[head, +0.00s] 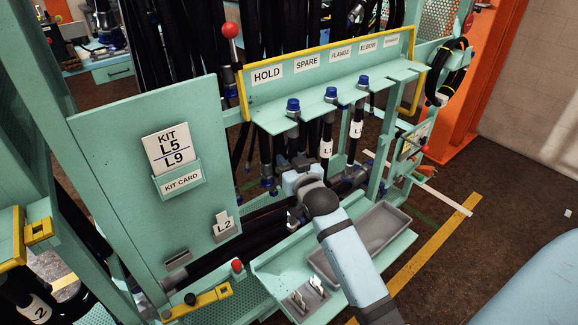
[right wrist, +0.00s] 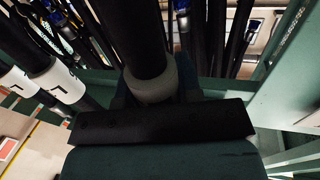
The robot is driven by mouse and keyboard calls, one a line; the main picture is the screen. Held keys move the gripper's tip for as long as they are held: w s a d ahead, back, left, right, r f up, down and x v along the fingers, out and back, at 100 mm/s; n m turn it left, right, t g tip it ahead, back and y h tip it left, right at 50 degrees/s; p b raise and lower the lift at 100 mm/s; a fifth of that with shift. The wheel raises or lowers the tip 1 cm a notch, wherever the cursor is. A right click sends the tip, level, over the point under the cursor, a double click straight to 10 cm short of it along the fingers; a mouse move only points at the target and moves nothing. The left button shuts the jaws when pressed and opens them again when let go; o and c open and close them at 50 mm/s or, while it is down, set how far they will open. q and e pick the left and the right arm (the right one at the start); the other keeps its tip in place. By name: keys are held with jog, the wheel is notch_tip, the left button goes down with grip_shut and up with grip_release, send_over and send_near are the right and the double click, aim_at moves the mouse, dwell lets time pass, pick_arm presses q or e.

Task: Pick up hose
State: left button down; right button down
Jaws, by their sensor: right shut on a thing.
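My right gripper (head: 293,166) is at the hoses below the teal rack shelf (head: 268,119), with its arm reaching up from the lower right. In the right wrist view it is shut around a black hose (right wrist: 138,35) at a pale grey collar (right wrist: 152,80). Three blue-capped hose ends stand in the shelf, at the left (head: 292,105), middle (head: 331,94) and right (head: 362,82). Black hoses with white bands hang below: one band reads L1 (head: 326,148), another is partly readable (head: 356,128). The gripper hides part of the held hose. My left gripper is not in view.
A sign strip (head: 310,62) reads HOLD, SPARE, FLANGE, ELBOW and a further word. A teal panel (head: 110,150) with a KIT L5 L9 card stands left. A grey tray (head: 372,232) lies below, close to my right arm. A red-knobbed lever (head: 230,32) rises behind.

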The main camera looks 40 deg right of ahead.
jog(key=s+d+b, duration=0.1)
jog(key=s, duration=1.6)
jog(key=shift+s+d+b, duration=0.2)
jog(key=shift+s+b, duration=0.1)
jog(key=shift+b, duration=0.05)
jog(key=shift+w, duration=0.1)
